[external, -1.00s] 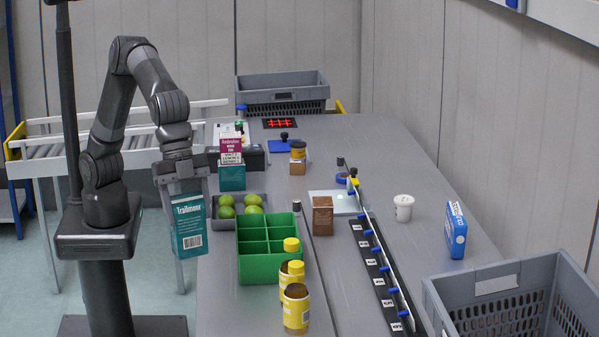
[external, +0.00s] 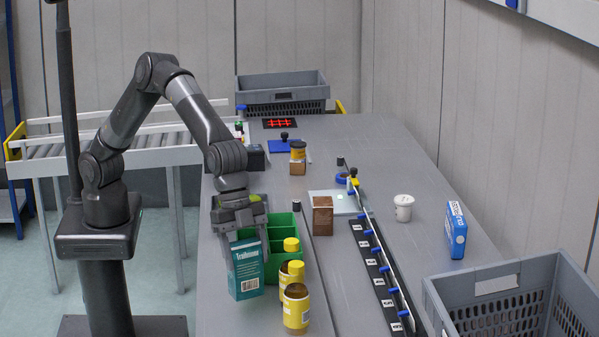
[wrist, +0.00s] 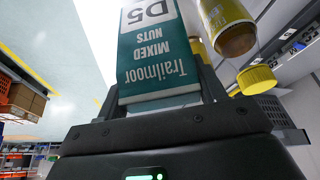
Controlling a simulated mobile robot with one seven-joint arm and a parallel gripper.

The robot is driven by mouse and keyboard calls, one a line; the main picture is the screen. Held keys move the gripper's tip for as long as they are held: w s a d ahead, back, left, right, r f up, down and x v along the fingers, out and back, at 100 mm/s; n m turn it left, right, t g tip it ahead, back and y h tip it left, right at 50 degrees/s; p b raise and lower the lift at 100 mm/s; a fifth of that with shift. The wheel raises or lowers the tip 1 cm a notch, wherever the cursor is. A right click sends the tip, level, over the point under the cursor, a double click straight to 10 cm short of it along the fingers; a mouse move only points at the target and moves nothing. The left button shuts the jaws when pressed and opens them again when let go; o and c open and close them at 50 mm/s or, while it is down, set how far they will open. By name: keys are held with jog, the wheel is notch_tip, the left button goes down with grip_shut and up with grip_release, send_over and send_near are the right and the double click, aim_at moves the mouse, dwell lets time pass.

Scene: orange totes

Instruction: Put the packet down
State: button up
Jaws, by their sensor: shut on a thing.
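The packet (external: 248,277) is a teal and white box marked Trailmoor mixed nuts; it also shows in the wrist view (wrist: 158,55). My gripper (external: 240,243) is shut on its upper part and holds it roughly upright at the near left of the grey table (external: 218,318). I cannot tell whether its bottom touches the table. The packet and gripper hide part of the green divided crate (external: 284,252) behind them.
Yellow-capped jars (external: 296,308) stand just right of the packet. A brown box (external: 322,216), a white cup (external: 403,207) and a blue box (external: 455,230) stand farther right. A grey tote (external: 500,300) is at the lower right. The table front left is clear.

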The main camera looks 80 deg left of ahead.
aim_at(251, 287)
jog(key=shift+w+f, duration=0.1)
jog(key=shift+f, duration=1.95)
jog(key=shift+f, duration=0.2)
jog(key=o, duration=1.1)
jog(key=shift+c, duration=0.2)
jog(key=v, duration=1.2)
jog(key=shift+a+r, duration=0.15)
